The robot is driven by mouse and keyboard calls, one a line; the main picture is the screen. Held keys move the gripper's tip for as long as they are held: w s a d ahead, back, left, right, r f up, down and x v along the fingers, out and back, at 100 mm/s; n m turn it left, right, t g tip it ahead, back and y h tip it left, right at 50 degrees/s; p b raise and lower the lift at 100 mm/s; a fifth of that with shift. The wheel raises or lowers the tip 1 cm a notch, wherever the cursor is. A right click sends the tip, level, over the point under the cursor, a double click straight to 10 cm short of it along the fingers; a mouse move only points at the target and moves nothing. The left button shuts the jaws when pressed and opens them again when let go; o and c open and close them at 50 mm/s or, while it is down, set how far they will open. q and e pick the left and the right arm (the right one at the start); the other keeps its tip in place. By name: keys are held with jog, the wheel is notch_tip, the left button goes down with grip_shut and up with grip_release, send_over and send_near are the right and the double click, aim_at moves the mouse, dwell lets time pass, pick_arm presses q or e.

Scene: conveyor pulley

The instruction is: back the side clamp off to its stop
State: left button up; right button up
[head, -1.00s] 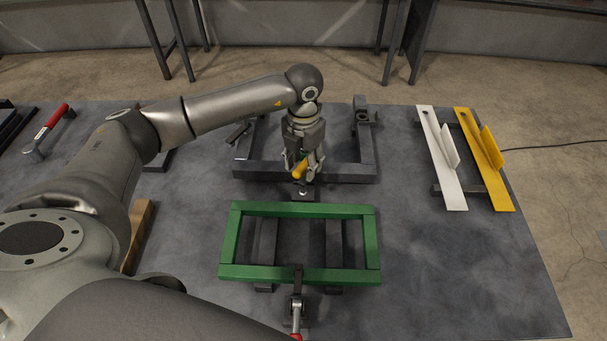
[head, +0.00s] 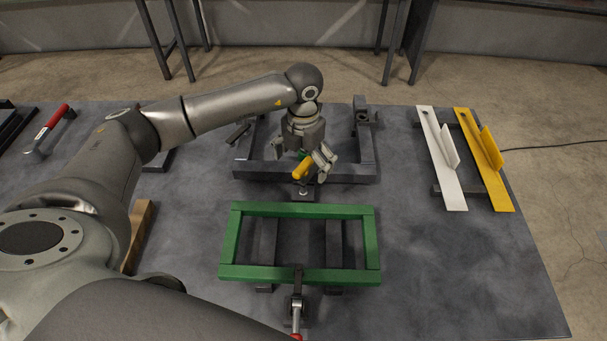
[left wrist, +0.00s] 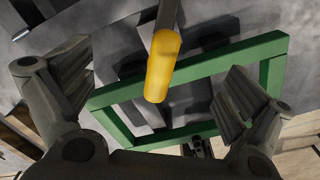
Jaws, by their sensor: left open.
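A clamp with a yellow handle (head: 302,170) stands at the far side of the green frame (head: 228,245). Its dark base (head: 303,193) is near the frame's far bar. My left gripper (head: 304,158) is over the handle with its fingers spread apart. In the left wrist view the yellow handle (left wrist: 163,68) points in between the open fingers of my gripper (left wrist: 150,100), with clear gaps on both sides. A second clamp (head: 297,303), with a red handle end, is at the frame's near bar. My right gripper is not seen.
A dark U-shaped bracket frame (head: 345,172) lies just behind the clamp. White (head: 440,160) and yellow (head: 480,160) angled parts lie at the right. A red-handled tool (head: 50,130) lies far left. The tabletop is clear right of the green frame.

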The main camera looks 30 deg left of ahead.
pick_arm(q)
jog(key=shift+r+p, duration=1.8)
jog(key=shift+r, duration=1.65)
jog(key=shift+f, duration=0.1)
